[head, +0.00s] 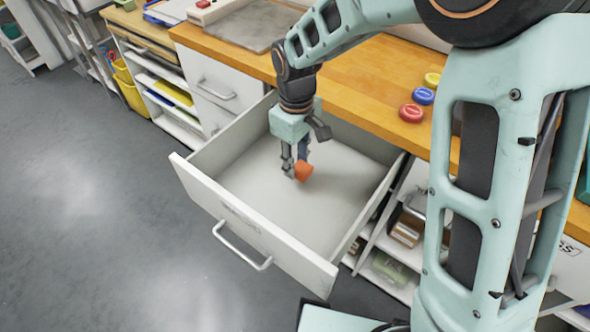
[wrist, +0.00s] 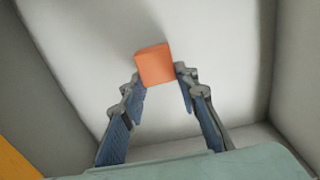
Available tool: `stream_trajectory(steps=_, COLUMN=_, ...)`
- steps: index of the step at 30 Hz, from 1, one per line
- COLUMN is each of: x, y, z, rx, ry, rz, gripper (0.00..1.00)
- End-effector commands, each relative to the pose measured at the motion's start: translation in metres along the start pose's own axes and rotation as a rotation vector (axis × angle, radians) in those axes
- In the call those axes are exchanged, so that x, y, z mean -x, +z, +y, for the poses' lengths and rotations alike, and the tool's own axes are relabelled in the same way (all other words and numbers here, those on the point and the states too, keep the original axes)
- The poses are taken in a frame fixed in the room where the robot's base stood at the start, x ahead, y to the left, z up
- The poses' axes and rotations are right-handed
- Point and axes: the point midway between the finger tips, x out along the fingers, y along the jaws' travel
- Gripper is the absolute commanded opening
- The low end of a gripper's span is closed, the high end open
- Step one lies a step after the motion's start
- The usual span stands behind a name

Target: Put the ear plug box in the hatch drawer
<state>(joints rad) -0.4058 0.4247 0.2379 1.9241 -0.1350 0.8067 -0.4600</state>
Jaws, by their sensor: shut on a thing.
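The small orange ear plug box (head: 304,171) is held at the fingertips of my gripper (head: 296,169), inside the open hatch drawer (head: 200,192). In the wrist view the box (wrist: 155,64) sits between the tips of the two fingers (wrist: 158,75). The drawer is white, pulled well out from under the wooden counter, and looks otherwise empty. My gripper points down between the drawer's walls. I cannot tell whether the box touches the drawer floor.
The wooden counter (head: 350,85) is behind the drawer, with red (head: 411,113), blue (head: 423,96) and yellow (head: 432,79) round items on it. The drawer handle (head: 242,247) faces the open grey floor. Shelves with boxes (head: 408,229) stand right of the drawer.

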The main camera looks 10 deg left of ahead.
Motion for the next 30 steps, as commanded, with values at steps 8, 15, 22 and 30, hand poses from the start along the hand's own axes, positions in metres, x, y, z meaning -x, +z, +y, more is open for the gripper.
stream_trajectory(steps=8, x=-0.035, y=-0.002, z=-0.002, rx=0.002, ry=-0.001, rz=-0.002, gripper=0.16)
stream_trajectory(steps=15, x=-0.035, y=-0.002, z=-0.001, rx=0.002, ry=-0.001, rz=-0.001, gripper=0.16)
stream_trajectory(steps=22, x=-0.037, y=-0.002, z=-0.001, rx=0.002, ry=-0.001, rz=-0.001, gripper=0.41)
stream_trajectory(steps=30, x=-0.037, y=-0.002, z=-0.001, rx=0.002, ry=-0.001, rz=-0.001, gripper=0.46)
